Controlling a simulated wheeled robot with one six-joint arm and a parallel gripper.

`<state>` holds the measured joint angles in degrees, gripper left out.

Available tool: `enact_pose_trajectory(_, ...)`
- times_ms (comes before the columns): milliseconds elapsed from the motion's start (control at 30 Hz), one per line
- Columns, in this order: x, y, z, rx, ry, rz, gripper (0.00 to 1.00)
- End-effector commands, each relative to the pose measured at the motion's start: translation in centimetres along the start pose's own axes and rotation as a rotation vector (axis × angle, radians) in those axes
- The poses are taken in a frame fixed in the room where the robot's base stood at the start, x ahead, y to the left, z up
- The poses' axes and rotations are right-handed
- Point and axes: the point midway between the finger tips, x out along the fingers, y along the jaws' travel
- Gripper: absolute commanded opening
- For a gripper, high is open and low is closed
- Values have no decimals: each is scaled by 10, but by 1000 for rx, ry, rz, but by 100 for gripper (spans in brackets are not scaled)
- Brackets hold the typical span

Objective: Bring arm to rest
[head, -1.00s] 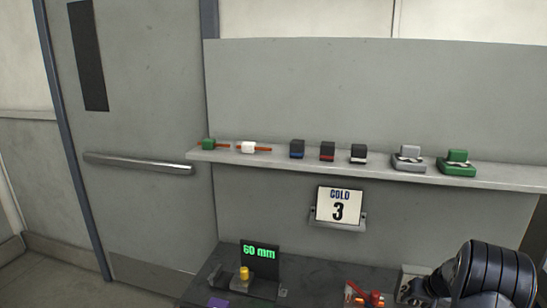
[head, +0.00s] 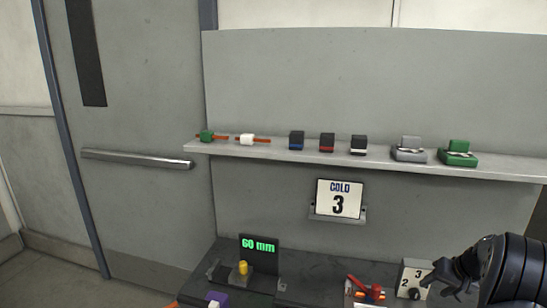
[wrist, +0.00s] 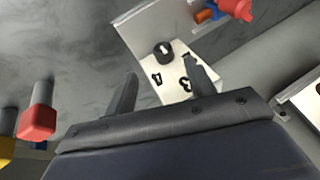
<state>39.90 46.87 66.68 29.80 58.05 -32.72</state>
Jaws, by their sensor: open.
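My gripper (wrist: 160,66) is open and empty in the wrist view, its two dark fingers spread apart. Beyond the fingers is a white panel (wrist: 150,45) with printed digits and a black dial knob (wrist: 165,50). I cannot tell the exact gap between fingers and panel. In the head view my dark arm (head: 510,268) reaches in at the lower right, just right of the same dial panel (head: 415,273). The fingertips are hard to make out there.
A dark bench (head: 320,268) carries a "60 mm" display (head: 259,246), a yellow knob (head: 243,267) and a red-handled device (head: 370,287). Above are a "COLD 3" sign (head: 340,199) and a shelf (head: 300,152) with several small blocks. A grey door (head: 140,120) stands left.

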Motion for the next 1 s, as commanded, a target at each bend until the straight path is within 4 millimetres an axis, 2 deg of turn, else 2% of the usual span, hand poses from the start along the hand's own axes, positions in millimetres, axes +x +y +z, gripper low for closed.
enact_pose_trajectory(33, 7, 8, 1, 23, -4, -30, 52)
enact_pose_trajectory(300, 18, 28, 0, 124, -21, -220, 52)
enact_pose_trajectory(600, 19, 48, -1, 183, -16, -414, 52)
enact_pose_trajectory(1000, 14, 54, -2, 193, -11, -488, 52)
